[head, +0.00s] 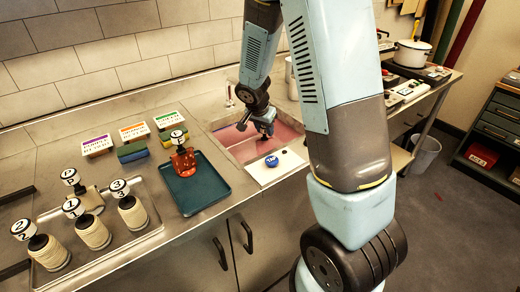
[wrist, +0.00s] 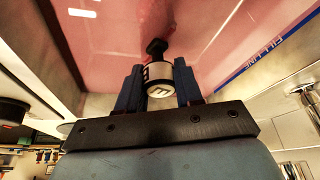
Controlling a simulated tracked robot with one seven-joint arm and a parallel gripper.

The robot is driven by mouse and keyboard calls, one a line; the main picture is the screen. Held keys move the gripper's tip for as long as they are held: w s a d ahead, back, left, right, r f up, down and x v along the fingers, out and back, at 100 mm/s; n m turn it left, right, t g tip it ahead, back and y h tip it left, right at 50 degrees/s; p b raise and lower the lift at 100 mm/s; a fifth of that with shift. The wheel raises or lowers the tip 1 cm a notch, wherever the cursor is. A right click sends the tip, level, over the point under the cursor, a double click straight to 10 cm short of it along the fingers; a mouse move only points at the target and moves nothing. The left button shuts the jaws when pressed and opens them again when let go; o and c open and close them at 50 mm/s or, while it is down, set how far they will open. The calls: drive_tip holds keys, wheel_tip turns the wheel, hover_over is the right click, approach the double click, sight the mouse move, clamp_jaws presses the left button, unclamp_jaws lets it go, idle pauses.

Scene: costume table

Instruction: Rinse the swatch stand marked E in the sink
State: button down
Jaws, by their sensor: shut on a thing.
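My gripper (head: 267,129) is over the sink (head: 225,131) at the back of the counter in the head view. In the wrist view my gripper (wrist: 160,88) is shut on the white knob of the swatch stand marked E (wrist: 159,78). A blue fill line (wrist: 275,50) runs along the sink wall.
A white plate with a blue TAP button (head: 271,161) is at the sink's front edge. Left of it, a teal tray (head: 205,190) holds a red stand (head: 183,161). Further left, a metal tray (head: 105,253) holds several numbered spools.

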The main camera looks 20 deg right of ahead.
sight(258, 141)
drive_tip(key=shift+s+a, duration=0.2)
drive_tip(key=shift+a, duration=0.45)
drive_tip(key=shift+s+a, duration=0.25)
drive_tip(key=shift+a, duration=0.45)
drive_tip(key=shift+s+a, duration=0.2)
drive_tip(key=shift+a, duration=0.45)
drive_tip(key=shift+w+d, duration=0.25)
drive_tip(key=shift+d, duration=0.45)
drive_tip(key=shift+w+d, duration=0.2)
drive_tip(key=shift+d, duration=0.5)
drive_tip(key=shift+w+d, duration=0.25)
drive_tip(key=shift+d, duration=0.45)
drive_tip(key=shift+r, duration=0.15)
